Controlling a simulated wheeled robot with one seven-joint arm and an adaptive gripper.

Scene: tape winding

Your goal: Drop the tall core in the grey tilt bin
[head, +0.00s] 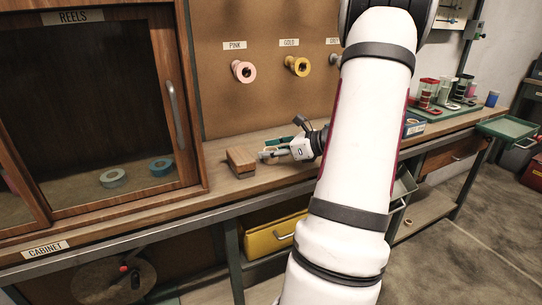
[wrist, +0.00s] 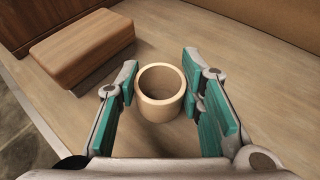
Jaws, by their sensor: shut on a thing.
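The tall core (wrist: 161,92) is a tan, hollow cylinder, seen from above in the wrist view between the teal finger pads. My gripper (wrist: 160,95) is shut on it, over the wooden bench top. In the head view my gripper (head: 268,153) is low over the bench, beside a wooden block; I cannot make out the core there. Whether the core touches the bench is unclear. A grey bin (head: 402,188), apparently the tilt bin, hangs under the bench to the right, partly hidden by my arm.
The brown wooden block (wrist: 82,47) lies close to the left finger; it also shows in the head view (head: 240,160). A yellow bin (head: 272,236) is under the bench. The reel cabinet (head: 190,100) stands left. Pink (head: 243,72) and gold (head: 297,66) rolls hang on the back board.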

